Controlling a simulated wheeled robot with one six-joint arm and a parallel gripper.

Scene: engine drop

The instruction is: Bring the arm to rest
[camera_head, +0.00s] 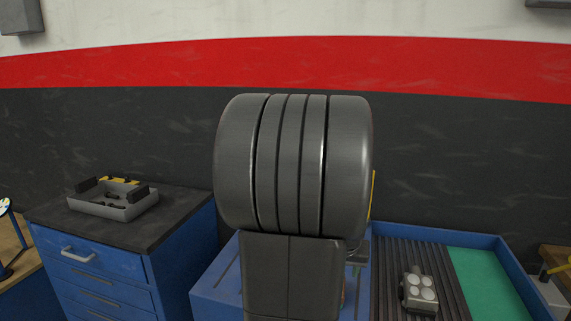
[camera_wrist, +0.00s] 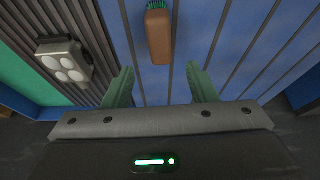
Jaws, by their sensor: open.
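My gripper (camera_wrist: 161,88) shows in the wrist view with its two green fingers spread wide apart. It is open and nothing is between the fingers. It hangs above a blue grooved surface (camera_wrist: 225,35). In the head view a large dark grey part of my own arm fills the middle and hides the gripper.
A brush with a brown handle (camera_wrist: 158,38) lies beyond the fingertips. A metal block with round pale faces (camera_head: 419,290) sits on the dark ribbed mat (camera_head: 385,262), beside a green area (camera_head: 487,280). A grey tray (camera_head: 115,210) stands on the blue cabinet (camera_head: 100,285) at left.

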